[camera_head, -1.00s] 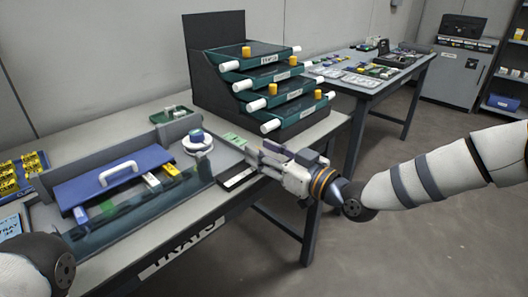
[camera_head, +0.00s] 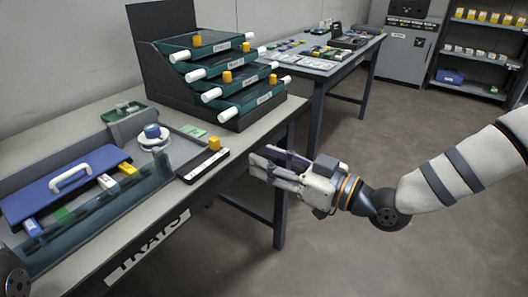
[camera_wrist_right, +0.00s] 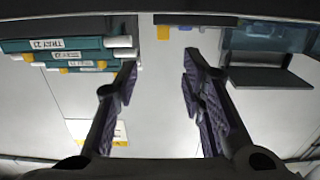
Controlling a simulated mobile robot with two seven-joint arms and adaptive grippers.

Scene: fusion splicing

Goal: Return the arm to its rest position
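My right gripper (camera_head: 266,162) is out past the table's front edge, over the floor, with its fingers pointing back toward the table. In the right wrist view its two fingers stand apart with nothing between them (camera_wrist_right: 159,70), so it is open and empty. My right arm comes in from the right edge. My left gripper is out of view; only a dark part of my left arm shows at the lower left corner.
The grey table (camera_head: 240,150) carries a blue lid with a white handle (camera_head: 66,186), a white spool (camera_head: 152,137), a dark slab (camera_head: 203,165) with an orange knob, and a black rack of green trays (camera_head: 165,82). A second table (camera_head: 335,66) stands behind. Floor at right is clear.

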